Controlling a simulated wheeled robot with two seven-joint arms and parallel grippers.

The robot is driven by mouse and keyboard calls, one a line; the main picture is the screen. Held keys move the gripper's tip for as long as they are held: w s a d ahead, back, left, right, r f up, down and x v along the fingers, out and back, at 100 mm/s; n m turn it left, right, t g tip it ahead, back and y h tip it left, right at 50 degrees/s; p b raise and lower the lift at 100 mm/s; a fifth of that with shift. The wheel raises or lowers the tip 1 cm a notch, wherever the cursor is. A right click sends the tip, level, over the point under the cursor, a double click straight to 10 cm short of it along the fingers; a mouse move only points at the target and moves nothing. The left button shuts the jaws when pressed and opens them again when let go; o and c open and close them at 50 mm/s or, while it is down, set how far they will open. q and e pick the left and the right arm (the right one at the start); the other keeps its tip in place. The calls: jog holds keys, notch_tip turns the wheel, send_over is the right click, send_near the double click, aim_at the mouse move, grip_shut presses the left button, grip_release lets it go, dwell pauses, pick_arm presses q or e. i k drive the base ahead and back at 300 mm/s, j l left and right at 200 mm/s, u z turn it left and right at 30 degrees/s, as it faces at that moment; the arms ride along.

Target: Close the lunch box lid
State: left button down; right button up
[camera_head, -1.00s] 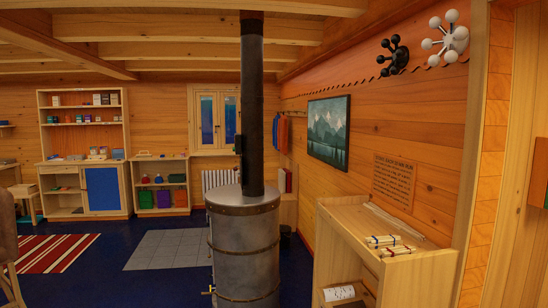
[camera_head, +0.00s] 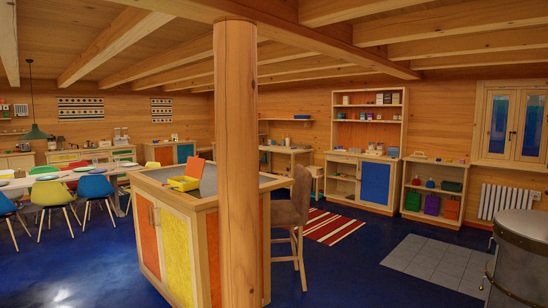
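A yellow box (camera_head: 183,184), which looks like the lunch box, sits on the dark top of the wooden counter. Its orange lid (camera_head: 195,168) stands raised at the back of the box, so the box is open. It is small at this distance, and its inside is hard to make out. Neither of my grippers shows in the view.
The counter (camera_head: 178,240) has orange and yellow doors. A wooden post (camera_head: 238,170) stands in front of it. A brown high chair (camera_head: 296,210) stands at its right. A metal stove (camera_head: 520,255) is at the right edge. Blue floor (camera_head: 370,270) is free between.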

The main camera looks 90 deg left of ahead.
aim_at(195, 166)
jog(key=k+j+u, duration=0.1)
jog(key=u, duration=0.35)
jog(key=j+u, duration=0.6)
jog(key=u, duration=0.3)
jog(key=j+u, duration=0.2)
jog(key=u, duration=0.3)
